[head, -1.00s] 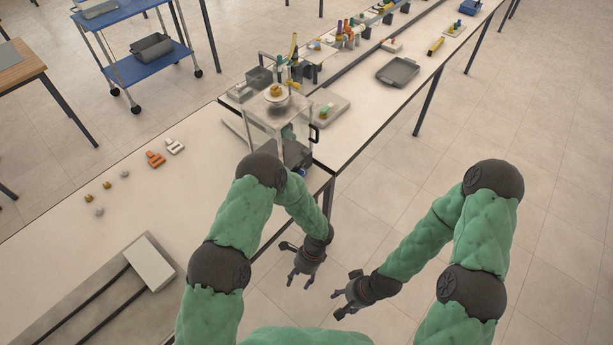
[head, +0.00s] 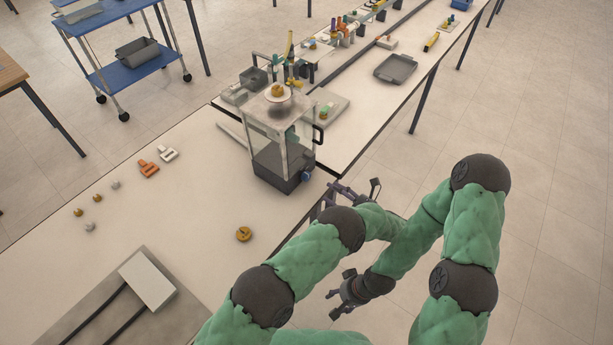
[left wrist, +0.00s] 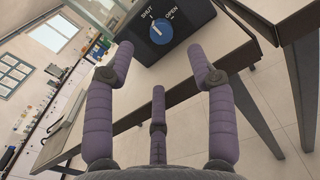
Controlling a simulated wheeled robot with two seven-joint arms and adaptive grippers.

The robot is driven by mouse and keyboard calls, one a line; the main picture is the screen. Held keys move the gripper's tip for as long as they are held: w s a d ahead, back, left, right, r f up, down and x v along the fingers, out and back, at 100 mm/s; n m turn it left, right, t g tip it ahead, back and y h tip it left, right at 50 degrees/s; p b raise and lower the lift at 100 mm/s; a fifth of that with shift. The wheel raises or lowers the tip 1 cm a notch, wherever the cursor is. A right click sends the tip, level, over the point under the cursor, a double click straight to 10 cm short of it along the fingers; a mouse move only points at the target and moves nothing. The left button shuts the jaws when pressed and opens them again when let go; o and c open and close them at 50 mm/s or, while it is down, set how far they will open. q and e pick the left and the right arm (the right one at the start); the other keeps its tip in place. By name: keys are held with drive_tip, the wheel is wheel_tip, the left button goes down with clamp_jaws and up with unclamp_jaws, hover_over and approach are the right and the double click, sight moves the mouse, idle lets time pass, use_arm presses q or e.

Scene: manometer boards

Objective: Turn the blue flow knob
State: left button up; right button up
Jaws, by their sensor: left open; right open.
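The blue flow knob (left wrist: 160,31) shows in the left wrist view on a dark panel with the words SHUT and OPEN. A white mark runs across the knob, slanting toward the SHUT side. In the head view the knob (head: 305,177) is a small blue spot at the base of the clear-walled apparatus (head: 270,150). My left gripper (head: 350,192) is open beside the table edge, right of the apparatus; in the left wrist view its spread fingers (left wrist: 160,62) are below the knob, apart from it. My right gripper (head: 345,292) is open and empty, low over the floor.
A brass disc (head: 243,233) lies on the near table. Orange (head: 148,168) and white (head: 168,153) pieces and several small knobs lie farther left. A grey tray (head: 395,68) is on the far table. The floor to the right is clear.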

sight(309, 176)
use_arm(q)
drive_tip(key=b+x, duration=0.1)
drive_tip(key=x, duration=0.8)
drive_tip(key=shift+w+a, duration=0.2)
drive_tip(key=shift+a, duration=0.15)
drive_tip(key=shift+f, duration=0.1)
clamp_jaws()
